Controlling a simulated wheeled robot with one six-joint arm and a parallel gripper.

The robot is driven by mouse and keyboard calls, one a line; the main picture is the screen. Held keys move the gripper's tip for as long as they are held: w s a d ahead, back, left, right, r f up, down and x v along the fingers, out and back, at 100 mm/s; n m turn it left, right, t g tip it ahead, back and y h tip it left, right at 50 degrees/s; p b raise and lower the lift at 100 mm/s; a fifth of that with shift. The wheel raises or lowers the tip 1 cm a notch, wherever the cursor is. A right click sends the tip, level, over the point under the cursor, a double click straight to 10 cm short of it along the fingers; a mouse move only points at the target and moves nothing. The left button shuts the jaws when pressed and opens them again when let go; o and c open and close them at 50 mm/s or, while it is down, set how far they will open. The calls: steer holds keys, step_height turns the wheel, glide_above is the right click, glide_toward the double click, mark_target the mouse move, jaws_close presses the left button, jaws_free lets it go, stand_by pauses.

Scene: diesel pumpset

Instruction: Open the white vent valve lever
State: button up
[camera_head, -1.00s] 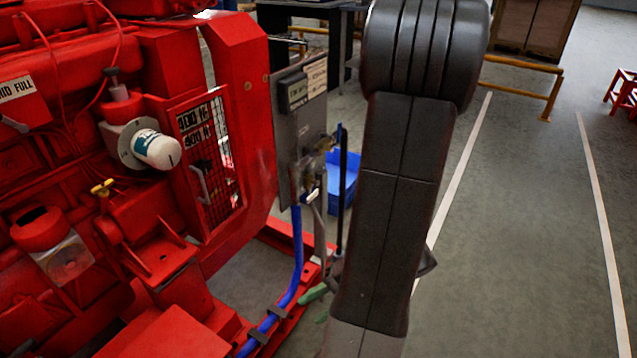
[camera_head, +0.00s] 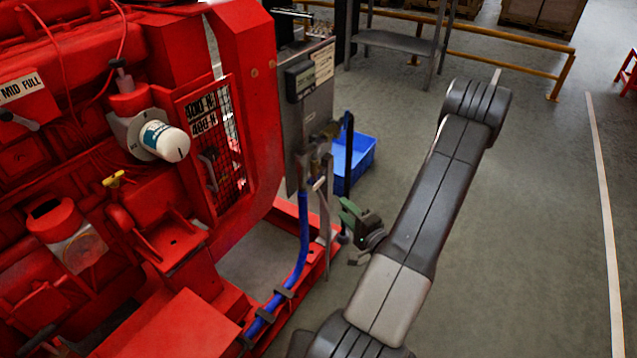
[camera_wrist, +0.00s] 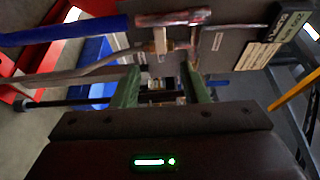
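A small whitish lever (camera_head: 319,185) shows at the pipe fittings on the lower part of the grey panel (camera_head: 318,100), just above the blue hose. In the wrist view a pale, short piece (camera_wrist: 160,40) hangs at the fittings beside a reddish bar, beyond the fingertips; I cannot tell surely that it is the lever. My gripper (camera_head: 350,212) has green fingers and is to the right of and a little below the lever, apart from it. In the wrist view my gripper (camera_wrist: 162,84) is open, with a clear gap between its fingers.
The red engine (camera_head: 150,220) and its frame fill the left. The blue hose (camera_head: 304,235) and a dark upright rod (camera_head: 348,150) stand close to the gripper. A blue crate (camera_head: 362,160) lies behind. Yellow rails (camera_head: 500,55) are at the back; floor at right is clear.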

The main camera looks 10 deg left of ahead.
mark_target(319, 186)
steer(key=x, duration=1.3)
steer(key=shift+w+a, duration=0.1)
steer(key=shift+a, duration=0.15)
jaws_close()
